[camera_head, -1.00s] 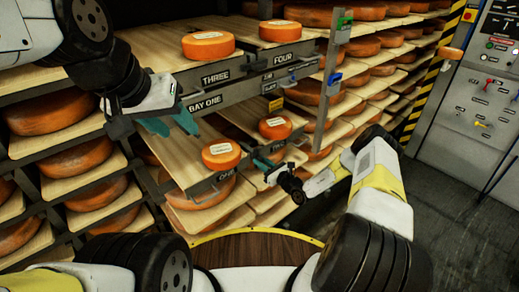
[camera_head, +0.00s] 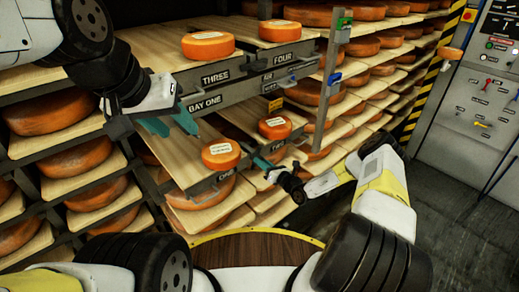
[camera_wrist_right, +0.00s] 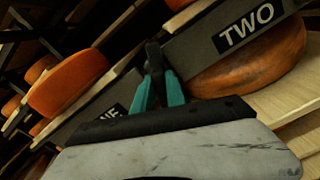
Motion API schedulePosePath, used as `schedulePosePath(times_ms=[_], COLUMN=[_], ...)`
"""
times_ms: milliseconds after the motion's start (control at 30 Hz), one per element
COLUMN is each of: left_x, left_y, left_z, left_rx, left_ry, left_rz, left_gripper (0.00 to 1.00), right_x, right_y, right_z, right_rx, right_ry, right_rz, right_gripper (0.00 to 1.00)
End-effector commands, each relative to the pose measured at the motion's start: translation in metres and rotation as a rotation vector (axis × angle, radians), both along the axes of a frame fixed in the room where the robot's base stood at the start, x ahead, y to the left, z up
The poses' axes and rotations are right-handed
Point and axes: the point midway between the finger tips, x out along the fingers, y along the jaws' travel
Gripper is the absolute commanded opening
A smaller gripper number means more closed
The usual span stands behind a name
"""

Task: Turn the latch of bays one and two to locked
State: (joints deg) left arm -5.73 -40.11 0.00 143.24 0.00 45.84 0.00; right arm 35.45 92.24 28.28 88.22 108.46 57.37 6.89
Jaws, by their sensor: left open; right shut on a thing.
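My right gripper (camera_head: 260,162) is low at the front of the rack, between the front panels of boards ONE (camera_head: 226,177) and TWO (camera_head: 278,148). In the right wrist view, its teal fingers (camera_wrist_right: 160,85) are closed together on a small dark piece (camera_wrist_right: 152,55), which looks like a latch or handle; the fingers partly hide it. The TWO panel (camera_wrist_right: 250,25) is to its right and the ONE panel (camera_wrist_right: 105,112) lower left. My left gripper (camera_head: 168,125) is open and empty beside the BAY ONE label (camera_head: 204,104). Whether any latch reads locked cannot be told.
Small orange cheeses sit on boards ONE (camera_head: 221,154), TWO (camera_head: 275,128), THREE (camera_head: 208,45) and FOUR (camera_head: 280,30). A grey post (camera_head: 328,85) with green and blue parts stands right of the boards. A control panel (camera_head: 480,100) is at far right, with open floor before it.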

Motion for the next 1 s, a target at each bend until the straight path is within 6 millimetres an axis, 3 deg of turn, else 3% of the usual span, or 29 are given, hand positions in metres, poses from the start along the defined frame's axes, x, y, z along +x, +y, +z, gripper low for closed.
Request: schedulePosePath(times_ms=[1000], left_x=[0.0], left_y=[0.0], left_z=[0.0], left_rx=[0.0], left_ry=[0.0], left_rz=[0.0], left_gripper=[0.45], right_x=[0.0032], right_y=[-0.0037], right_z=[-0.0029], right_rx=[0.735], right_ry=[0.583], right_rz=[-0.003], right_gripper=[0.0])
